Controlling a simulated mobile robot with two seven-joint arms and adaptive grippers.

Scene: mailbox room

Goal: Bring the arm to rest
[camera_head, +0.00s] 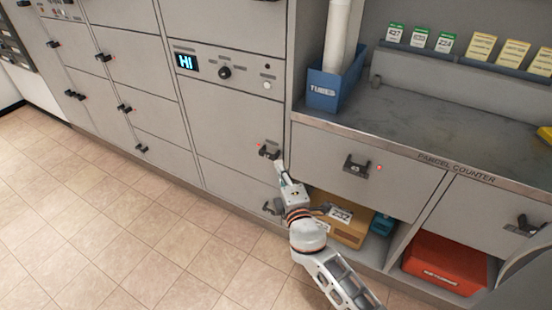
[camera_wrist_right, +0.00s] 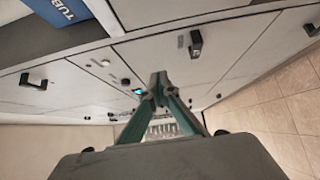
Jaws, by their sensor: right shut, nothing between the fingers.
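My right gripper (camera_head: 282,172) is in front of the grey locker wall in the head view, just below and right of a black door handle (camera_head: 268,152) with a small red light. In the right wrist view its two green fingers (camera_wrist_right: 158,88) meet at the tips, shut and empty. The arm comes up from the bottom of the head view. I cannot tell for sure whether the fingertips touch the locker front; they look close to it. My left gripper is not in view.
A parcel counter (camera_head: 430,120) is at right, with a blue tube bin (camera_head: 335,85) on it. Below, a cardboard box (camera_head: 340,228) and a red box (camera_head: 445,262) sit in open compartments. Lockers with black handles line the left. The tiled floor (camera_head: 100,220) is clear.

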